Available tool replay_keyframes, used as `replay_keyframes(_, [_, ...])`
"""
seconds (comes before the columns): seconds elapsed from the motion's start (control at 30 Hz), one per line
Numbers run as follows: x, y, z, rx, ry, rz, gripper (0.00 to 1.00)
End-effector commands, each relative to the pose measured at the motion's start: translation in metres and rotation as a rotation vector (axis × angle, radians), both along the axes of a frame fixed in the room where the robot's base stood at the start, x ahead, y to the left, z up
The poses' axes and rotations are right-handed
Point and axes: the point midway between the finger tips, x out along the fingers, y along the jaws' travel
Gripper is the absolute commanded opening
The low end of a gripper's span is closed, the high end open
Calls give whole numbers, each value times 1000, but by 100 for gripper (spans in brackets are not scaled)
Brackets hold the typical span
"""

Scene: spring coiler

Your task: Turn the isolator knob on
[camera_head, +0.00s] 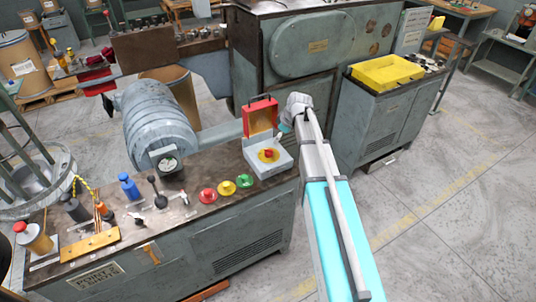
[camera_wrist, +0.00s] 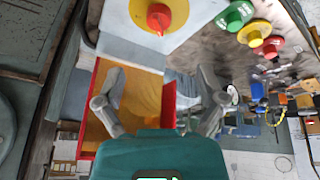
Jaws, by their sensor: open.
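The isolator knob (camera_head: 268,154) is a small red knob on a round yellow plate. It sits on top of a pale grey box (camera_head: 272,168) at the right end of the bench. A red-framed cover (camera_head: 259,119) with an amber panel stands raised at the back of the box, leaving the knob uncovered. In the wrist view the knob (camera_wrist: 158,18) is at the top, beyond my fingertips. My gripper (camera_wrist: 160,75) is open and apart from the knob, with the amber panel (camera_wrist: 138,98) behind its fingers. In the head view my gripper is beside the cover, partly hidden by my arm.
Red (camera_head: 207,195), yellow (camera_head: 226,187) and green (camera_head: 245,181) buttons line the bench left of the box. A black-knobbed lever (camera_head: 157,190) and a blue bottle (camera_head: 129,187) stand farther left. A yellow tray (camera_head: 398,72) sits on the right-hand cabinet.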

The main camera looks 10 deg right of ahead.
Motion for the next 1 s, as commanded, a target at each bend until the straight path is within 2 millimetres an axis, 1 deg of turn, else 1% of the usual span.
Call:
replay_keyframes(0.03, [2, 1, -7, 0, 0, 0, 89])
replay_keyframes(0.1, [3, 3, -13, 0, 0, 1, 89])
replay_keyframes(1.0, [24, 22, -80, 0, 0, 1, 89])
